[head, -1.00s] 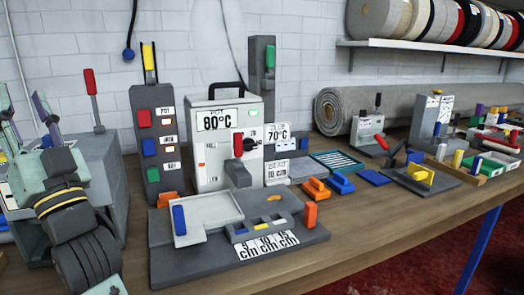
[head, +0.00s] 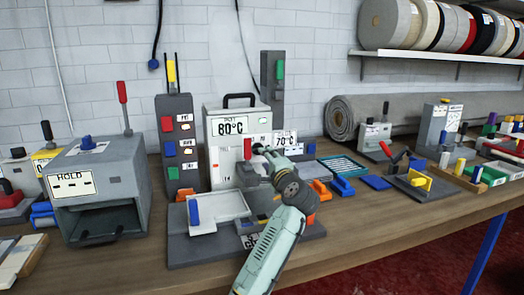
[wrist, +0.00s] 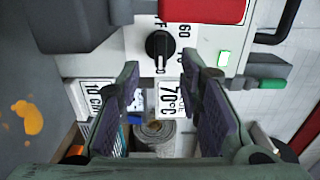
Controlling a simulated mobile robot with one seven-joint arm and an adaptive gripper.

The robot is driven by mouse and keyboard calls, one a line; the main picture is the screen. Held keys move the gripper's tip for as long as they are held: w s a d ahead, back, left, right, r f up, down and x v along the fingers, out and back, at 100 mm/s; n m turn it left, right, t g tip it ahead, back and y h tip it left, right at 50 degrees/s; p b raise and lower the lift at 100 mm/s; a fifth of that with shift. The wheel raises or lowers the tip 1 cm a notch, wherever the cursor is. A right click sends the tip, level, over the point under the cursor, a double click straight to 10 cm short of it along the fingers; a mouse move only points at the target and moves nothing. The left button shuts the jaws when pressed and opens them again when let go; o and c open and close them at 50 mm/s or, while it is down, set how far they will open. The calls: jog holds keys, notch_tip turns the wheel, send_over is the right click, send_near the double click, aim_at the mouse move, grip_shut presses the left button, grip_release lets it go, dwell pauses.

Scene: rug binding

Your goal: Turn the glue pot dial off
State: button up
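The glue pot is a white box (head: 222,160) with a black top handle and an 80°C label, standing mid-bench in the head view. Its black round dial (wrist: 160,45) shows in the wrist view, with a white pointer mark toward the bottom of the picture and a "60" marking beside it. In the head view my arm hides the dial. My gripper (wrist: 163,80) is open and empty, facing the front of the pot. In the wrist view the dial lies just beyond the fingertips, in line with the gap between them; contact does not show.
A red lever handle (head: 247,149) sits close to the dial; it also shows in the wrist view (wrist: 202,10). A 70°C label plate (wrist: 170,98) is beside the pot. A grey fixture (head: 180,250) lies in front. A small green light (wrist: 224,58) is lit.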

jog(key=p+x, duration=0.1)
jog(key=x, duration=0.5)
jog(key=shift+p, duration=0.3)
jog(key=shift+c, duration=0.2)
jog(key=shift+s, duration=0.1)
grip_shut()
